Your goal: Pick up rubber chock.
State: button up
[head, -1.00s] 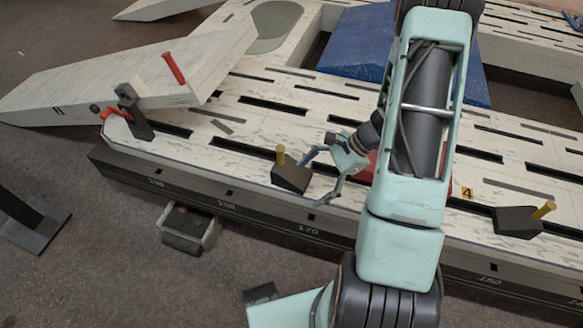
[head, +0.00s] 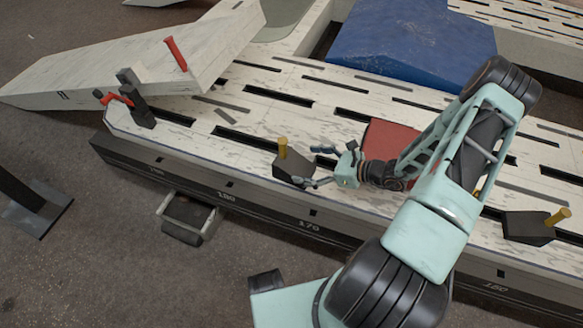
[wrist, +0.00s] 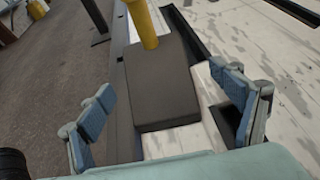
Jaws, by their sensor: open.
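A dark rubber chock (head: 290,168) with a yellow peg handle (head: 283,147) sits on the slotted white bench, close to its front edge. My gripper (head: 317,165) is open just right of this chock, its fingers pointing toward it. In the wrist view the chock (wrist: 160,88) lies ahead of and between the two blue-padded fingers (wrist: 162,112), with its yellow peg at the top. I cannot tell whether either finger touches it. A second dark chock (head: 528,227) with a yellow peg stands on the bench at the right.
The slotted bench (head: 180,130) has dark slots. A red plate (head: 385,140) lies behind my wrist. A red-handled clamp (head: 135,100) stands at the left by a white ramp (head: 120,75). A blue block (head: 410,45) is at the back. An open drawer (head: 188,215) juts from the front.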

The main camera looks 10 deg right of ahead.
aim_at(293, 162)
jog(key=b+x, duration=0.2)
jog(key=x, duration=0.3)
jog(key=shift+a+r, duration=0.1)
jog(key=shift+a, duration=0.25)
jog(key=shift+r, duration=0.1)
jog(key=c, duration=2)
